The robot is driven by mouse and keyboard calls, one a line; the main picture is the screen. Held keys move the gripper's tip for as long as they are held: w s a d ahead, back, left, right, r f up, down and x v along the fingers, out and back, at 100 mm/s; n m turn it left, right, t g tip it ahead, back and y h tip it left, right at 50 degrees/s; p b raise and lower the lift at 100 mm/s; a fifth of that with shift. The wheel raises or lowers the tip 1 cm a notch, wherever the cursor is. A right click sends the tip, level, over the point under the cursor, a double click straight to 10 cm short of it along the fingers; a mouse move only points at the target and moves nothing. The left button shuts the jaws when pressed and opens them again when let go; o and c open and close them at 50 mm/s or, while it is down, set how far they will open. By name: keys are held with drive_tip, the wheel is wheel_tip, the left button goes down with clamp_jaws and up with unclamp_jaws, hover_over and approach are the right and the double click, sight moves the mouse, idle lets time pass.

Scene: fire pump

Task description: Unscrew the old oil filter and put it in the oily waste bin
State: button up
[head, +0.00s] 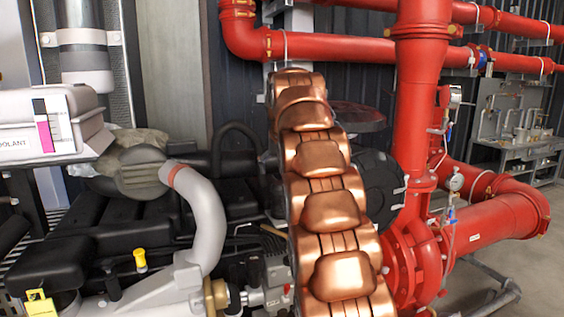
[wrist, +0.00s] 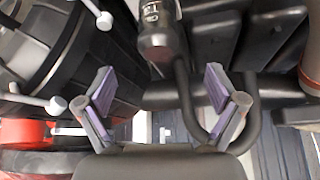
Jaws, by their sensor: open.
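My gripper (wrist: 158,88) shows in the wrist view, its two purple-padded fingers spread wide with nothing held between them. A dark cylinder with a pale printed label (wrist: 160,32) is beyond the fingertips, near the top middle; it may be the old oil filter, but I cannot be sure. It appears apart from both fingers. In the head view my copper-coloured arm runs up the middle and hides part of the engine; my gripper and the filter cannot be made out there. I see no oily waste bin in either view.
A black engine (head: 130,232) with a curved grey pipe (head: 205,215) fills the left. Red pump pipes (head: 420,60) and a gauge (head: 456,182) stand close on the right. In the wrist view a black hose (wrist: 187,95) loops between the fingers. A workbench (head: 515,150) stands behind, right.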

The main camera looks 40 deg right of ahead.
sight(281, 190)
drive_tip(key=shift+w+d+r+x, duration=0.1)
drive_tip(key=shift+d+x, duration=0.05)
drive_tip(key=shift+x, duration=1.55)
drive_tip(key=shift+w+d+r+x, duration=0.1)
drive_tip(key=shift+x, duration=1.6)
drive_tip(key=shift+d+x, duration=0.15)
drive_tip(key=shift+x, duration=1.6)
drive_tip(key=shift+w+f, duration=0.15)
drive_tip(key=shift+f, duration=0.1)
drive_tip(key=c, duration=1.6)
